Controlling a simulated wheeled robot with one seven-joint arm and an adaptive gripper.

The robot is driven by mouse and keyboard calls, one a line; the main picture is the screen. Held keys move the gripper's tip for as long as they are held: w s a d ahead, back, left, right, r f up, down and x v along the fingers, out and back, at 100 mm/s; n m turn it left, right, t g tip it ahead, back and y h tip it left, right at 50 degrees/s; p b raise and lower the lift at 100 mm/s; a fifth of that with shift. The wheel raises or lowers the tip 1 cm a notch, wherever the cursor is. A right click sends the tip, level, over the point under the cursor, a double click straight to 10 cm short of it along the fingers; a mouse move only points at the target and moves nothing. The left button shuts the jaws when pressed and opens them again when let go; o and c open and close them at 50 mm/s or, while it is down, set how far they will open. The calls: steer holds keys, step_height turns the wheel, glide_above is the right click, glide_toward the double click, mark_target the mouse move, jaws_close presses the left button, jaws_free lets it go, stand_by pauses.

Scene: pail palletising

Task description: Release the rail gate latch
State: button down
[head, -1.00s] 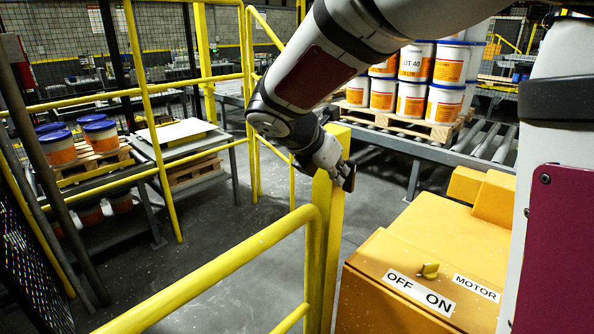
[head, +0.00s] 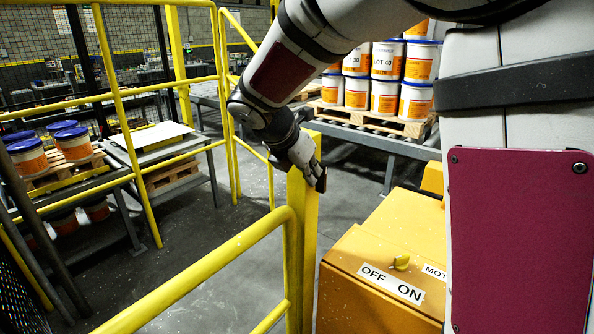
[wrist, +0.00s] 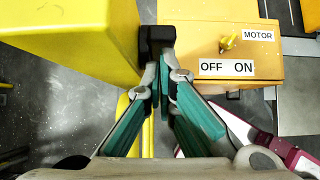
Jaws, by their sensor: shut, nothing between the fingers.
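The yellow rail post (head: 303,235) stands at the end of the yellow rail in the middle of the head view. It is a large yellow block (wrist: 70,35) at upper left in the wrist view. The latch is a small dark piece (wrist: 156,40) on the right side of the post. My gripper (wrist: 164,80) is shut, its green-padded fingers together just below the dark latch in the picture. Whether the tips touch the latch is unclear. In the head view my gripper (head: 316,176) is at the top of the post, its tips largely hidden.
A yellow motor box (head: 375,270) with an OFF/ON knob (head: 401,262) stands right of the post. Pails on a pallet (head: 375,122) rest on rollers behind. Yellow railing (head: 215,255) runs along the left front. Grey floor (head: 345,205) lies open between post and conveyor.

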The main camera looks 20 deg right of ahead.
steer(key=shift+w+d+r+p, duration=0.15)
steer(key=shift+d+r+p, duration=0.3)
steer(key=shift+p, duration=0.7)
steer(key=shift+w+d+r+p, duration=0.2)
steer(key=shift+d+r+p, duration=0.05)
steer(key=shift+p, duration=0.1)
steer(key=shift+w+d, duration=0.1)
steer(key=shift+w, duration=0.05)
stand_by(0.9)
steer(key=v, duration=1.3)
steer(key=shift+r, duration=0.2)
